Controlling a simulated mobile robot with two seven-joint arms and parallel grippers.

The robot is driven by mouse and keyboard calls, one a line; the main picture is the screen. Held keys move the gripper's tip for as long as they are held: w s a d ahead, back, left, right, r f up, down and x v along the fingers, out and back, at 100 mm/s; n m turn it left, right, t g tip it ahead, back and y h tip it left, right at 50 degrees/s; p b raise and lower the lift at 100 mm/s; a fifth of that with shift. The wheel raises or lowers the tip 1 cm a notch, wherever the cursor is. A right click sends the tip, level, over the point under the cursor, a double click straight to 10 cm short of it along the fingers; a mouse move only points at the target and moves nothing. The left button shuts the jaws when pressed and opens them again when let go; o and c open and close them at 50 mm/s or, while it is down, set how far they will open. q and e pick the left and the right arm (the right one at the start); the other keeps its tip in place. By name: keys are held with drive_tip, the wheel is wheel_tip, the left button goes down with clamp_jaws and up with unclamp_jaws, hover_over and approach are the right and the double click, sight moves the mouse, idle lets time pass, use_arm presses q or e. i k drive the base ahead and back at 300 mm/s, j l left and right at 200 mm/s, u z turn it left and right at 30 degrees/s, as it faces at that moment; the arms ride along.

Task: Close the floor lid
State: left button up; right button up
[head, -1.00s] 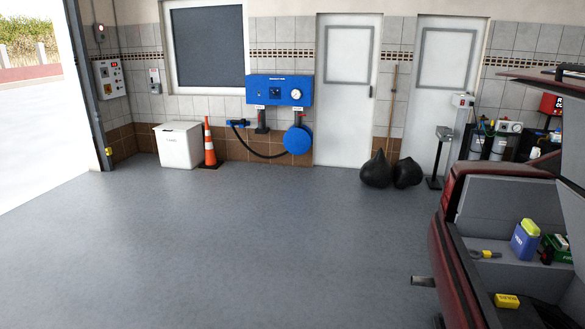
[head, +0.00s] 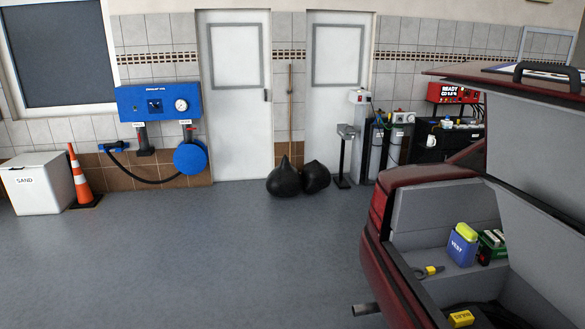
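The open trunk of a red car (head: 385,268) is at the right of the head view. A large pale grey panel (head: 535,150) stands raised and slanted at the right edge, cut off by the frame. A dark red panel edge (head: 455,73) with a black handle (head: 550,70) is above it. I cannot tell which raised panel is the floor lid. Under the grey panel, a dark recess (head: 515,305) shows in the trunk floor, with a yellow box (head: 461,318) at its edge. Neither of my grippers is in view.
A blue jug (head: 463,247), a green case (head: 492,243) and a yellow-grey tool (head: 427,271) lie in the trunk. An exhaust pipe (head: 366,309) sticks out leftward. Black bags (head: 284,180), a cone (head: 84,180) and a sand bin (head: 35,185) line the wall. The left floor is clear.

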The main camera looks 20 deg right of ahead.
sight(548, 254)
drive_tip(key=i+z, duration=0.25)
drive_tip(key=i, duration=0.2)
drive_tip(key=i+j+z, duration=0.1)
drive_tip(key=i+z, duration=0.15)
drive_tip(key=i, duration=0.2)
drive_tip(key=i+j+z, duration=0.15)
drive_tip(key=i+z, duration=0.15)
drive_tip(key=i, duration=0.2)
drive_tip(key=i+z, duration=0.15)
drive_tip(key=z, duration=0.25)
drive_tip(key=i+z, duration=0.1)
drive_tip(key=z, duration=0.3)
drive_tip(key=i+z, duration=0.15)
drive_tip(key=z, duration=0.25)
drive_tip(key=i+j+z, duration=0.1)
drive_tip(key=z, duration=0.3)
drive_tip(key=j, duration=0.1)
